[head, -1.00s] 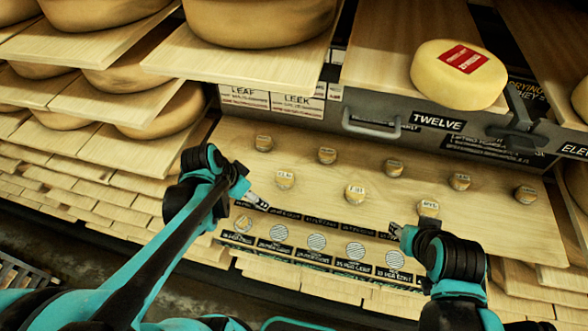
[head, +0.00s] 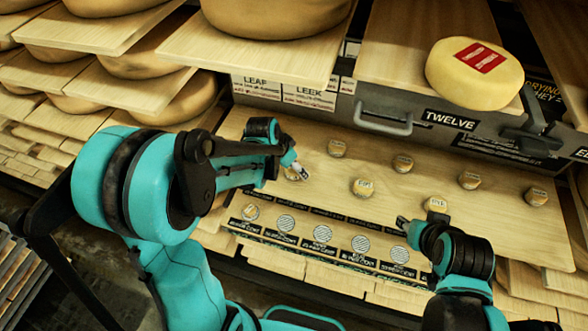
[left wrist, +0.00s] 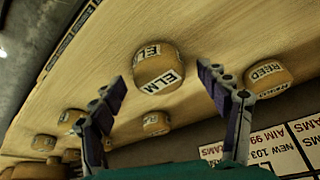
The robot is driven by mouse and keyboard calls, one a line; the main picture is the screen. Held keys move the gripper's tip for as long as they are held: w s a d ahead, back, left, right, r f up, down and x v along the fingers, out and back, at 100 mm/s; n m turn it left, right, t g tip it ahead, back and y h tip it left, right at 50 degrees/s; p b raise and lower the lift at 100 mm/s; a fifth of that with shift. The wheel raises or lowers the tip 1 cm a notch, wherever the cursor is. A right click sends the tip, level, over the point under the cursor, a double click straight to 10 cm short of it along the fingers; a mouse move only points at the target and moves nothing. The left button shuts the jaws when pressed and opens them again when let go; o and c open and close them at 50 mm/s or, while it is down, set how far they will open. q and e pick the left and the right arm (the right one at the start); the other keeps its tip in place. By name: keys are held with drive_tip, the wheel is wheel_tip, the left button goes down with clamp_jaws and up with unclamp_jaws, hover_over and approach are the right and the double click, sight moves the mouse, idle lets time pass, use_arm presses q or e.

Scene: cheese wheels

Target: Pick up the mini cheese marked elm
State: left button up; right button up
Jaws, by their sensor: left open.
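The mini cheese marked ELM (left wrist: 158,68) is a small tan round with white labels. In the left wrist view it sits on the wooden board, centred ahead of my left gripper (left wrist: 166,90), whose two fingers are apart with nothing between the tips. In the head view my left gripper (head: 302,172) is over that cheese (head: 290,175) and hides most of it. My right gripper (head: 403,222) is low at the board's front, left of another mini cheese (head: 436,204); its jaw state is unclear.
A mini cheese marked REED (left wrist: 268,77) stands right of ELM in the left wrist view. Several other mini cheeses, such as one near the middle (head: 363,187), stand spaced on the board (head: 500,220). A drawer front with a handle (head: 384,118) rises behind.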

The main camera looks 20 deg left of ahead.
use_arm(q)
drive_tip(key=shift+w+d+f, duration=0.1)
drive_tip(key=shift+f, duration=0.2)
drive_tip(key=c, duration=1.3)
drive_tip(key=shift+r, duration=0.15)
